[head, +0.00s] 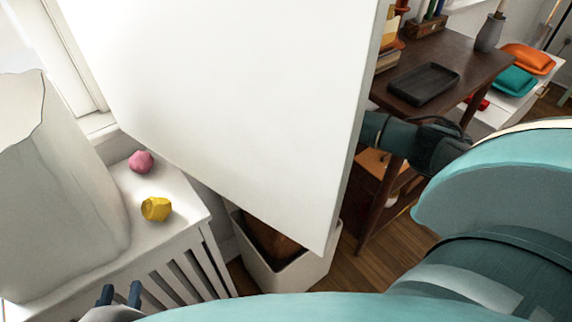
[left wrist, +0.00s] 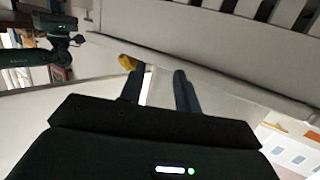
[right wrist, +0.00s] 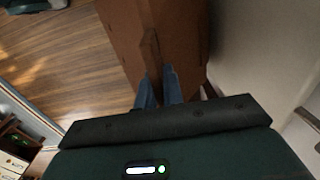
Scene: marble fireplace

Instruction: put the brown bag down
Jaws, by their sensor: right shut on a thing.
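The brown bag (right wrist: 165,25) fills the upper middle of the right wrist view. My right gripper (right wrist: 159,88) is shut on its upright brown strap or edge. Wooden floor shows to the left of the bag and a pale wall to its right. In the head view the right gripper is hidden behind a large white panel (head: 240,90). My left gripper (head: 120,294) is at the lower left of the head view, beside the white slatted stand (head: 190,210). Its fingers, seen in the left wrist view (left wrist: 158,88), are apart and empty.
A pink lump (head: 140,162) and a yellow lump (head: 156,209) lie on the stand, beside a big pale bag-like thing (head: 60,190). A white bin (head: 300,274) holds something brown. A dark table (head: 455,50) with a black tray (head: 423,84) stands at right.

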